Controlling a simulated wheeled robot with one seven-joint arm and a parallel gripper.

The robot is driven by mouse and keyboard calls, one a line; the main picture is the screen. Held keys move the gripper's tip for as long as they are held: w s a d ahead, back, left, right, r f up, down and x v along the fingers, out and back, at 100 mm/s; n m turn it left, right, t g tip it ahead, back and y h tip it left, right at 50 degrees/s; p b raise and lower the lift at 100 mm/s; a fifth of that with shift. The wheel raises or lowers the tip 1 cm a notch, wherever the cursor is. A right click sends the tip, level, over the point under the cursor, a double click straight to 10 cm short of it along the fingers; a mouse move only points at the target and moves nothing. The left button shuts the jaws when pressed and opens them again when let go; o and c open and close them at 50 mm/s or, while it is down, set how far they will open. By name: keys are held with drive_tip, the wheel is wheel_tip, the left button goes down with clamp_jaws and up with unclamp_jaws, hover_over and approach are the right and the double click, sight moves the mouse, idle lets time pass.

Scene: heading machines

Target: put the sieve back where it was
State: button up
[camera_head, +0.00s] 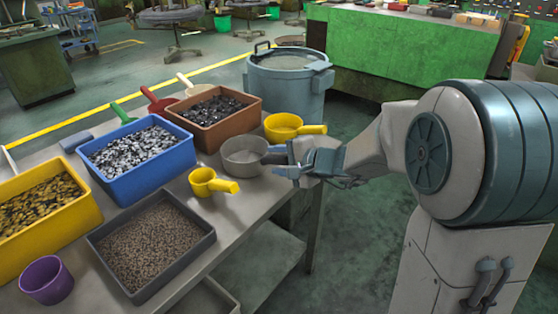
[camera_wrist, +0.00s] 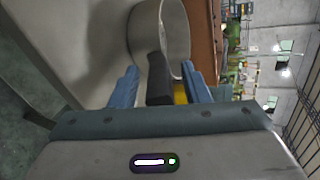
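The sieve appears to be the round grey pan (camera_head: 243,155) near the right edge of the table; its mesh cannot be made out. In the wrist view the sieve's grey wall (camera_wrist: 174,28) is ahead, with its dark handle (camera_wrist: 159,80) pointing back toward me. My gripper (camera_head: 285,162) is at the table's right edge, at the handle side of the sieve. In the wrist view my gripper (camera_wrist: 160,75) is open, with the handle between its two blue fingers and gaps visible on both sides. The sieve rests on the table.
A yellow pan (camera_head: 283,126) is just behind the sieve, and a yellow scoop (camera_head: 211,184) is in front. A brown bin (camera_head: 211,130), blue bin (camera_head: 139,183) and grey bin (camera_head: 150,288) fill the table (camera_head: 238,207). A large grey drum (camera_head: 291,92) stands behind.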

drive_tip(key=shift+r, duration=0.1)
drive_tip(key=shift+s+d+r+p, duration=0.1)
drive_tip(key=shift+r+p, duration=0.05)
drive_tip(key=shift+p, duration=0.15)
drive_tip(key=p+v, duration=0.1)
drive_tip(key=v, duration=1.1)
drive_tip(key=s+a+f+n+g+h, duration=0.25)
drive_tip(key=s+f+n+g, duration=0.25)
drive_tip(key=s, duration=0.5)
drive_tip(key=s+d+f+n+g+h, duration=0.1)
drive_tip(key=s+d+n+h, duration=0.4)
drive_tip(key=d, duration=0.5)
drive_tip(key=s+f+h, duration=0.1)
drive_tip(key=s+h, duration=0.1)
drive_tip(key=s, duration=0.1)
drive_tip(key=shift+f+g+h, duration=0.3)
drive_tip(key=shift+g+h, duration=0.05)
drive_tip(key=shift+g, duration=0.05)
wheel_tip(320, 180, up, 21)
drive_tip(key=t+p, duration=0.1)
drive_tip(key=p, duration=1.7)
drive_tip(key=shift+a+f+p, duration=0.25)
drive_tip(key=shift+a+p, duration=0.05)
drive_tip(key=shift+p, duration=0.05)
